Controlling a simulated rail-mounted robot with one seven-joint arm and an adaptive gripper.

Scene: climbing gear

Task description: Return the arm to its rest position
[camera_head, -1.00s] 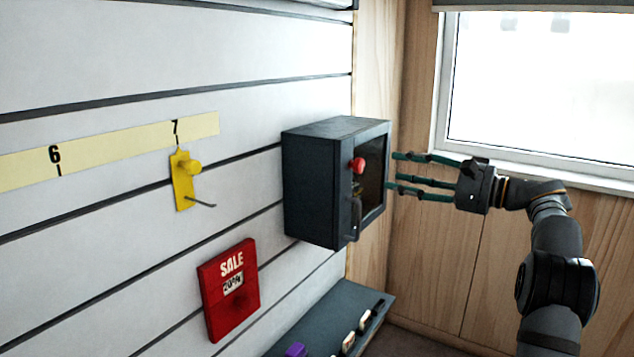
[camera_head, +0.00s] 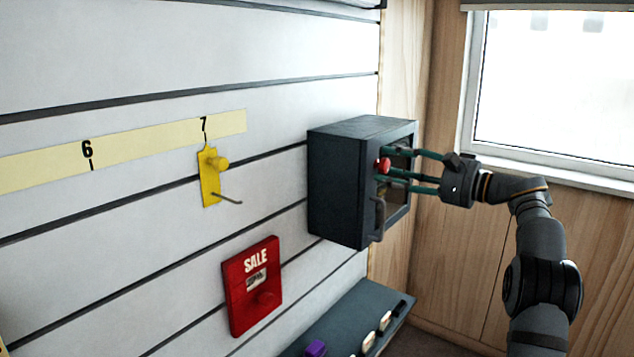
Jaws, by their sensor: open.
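My gripper (camera_head: 398,170) is at the right of the view, with its green fingers spread and pointing left. The fingers overlap the front of the dark wall box (camera_head: 338,188) in the picture, close to its red knob (camera_head: 382,166). I cannot tell whether they touch it. Nothing shows between the fingers. The arm rises from the lower right and bends left to the gripper.
A grey handle (camera_head: 378,218) sticks out of the box front. A yellow hook holder (camera_head: 209,177) and a red SALE box (camera_head: 254,286) are on the slatted wall. A dark shelf (camera_head: 345,310) with small items lies below. A window is behind the arm.

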